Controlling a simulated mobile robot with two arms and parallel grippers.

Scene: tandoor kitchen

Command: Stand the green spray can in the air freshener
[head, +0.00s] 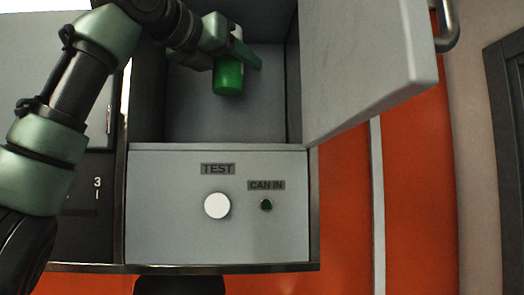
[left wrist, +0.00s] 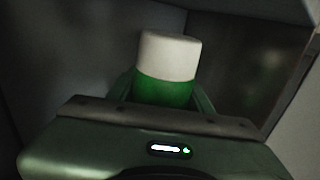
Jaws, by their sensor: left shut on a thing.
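The green spray can (head: 228,77) with a white top is held by my left gripper (head: 240,58) inside the open compartment of the air freshener (head: 218,234). In the left wrist view the can (left wrist: 165,92) shows its white cap and green body between the two fingers of my left gripper (left wrist: 163,96). The can looks close to upright. I cannot tell whether its base touches the compartment floor. My right gripper is not in view.
The grey door (head: 365,60) of the air freshener stands open on the right. Its front panel has a white TEST button (head: 217,206) and a dark green CAN IN lamp (head: 266,205). The compartment's side walls are close around the gripper.

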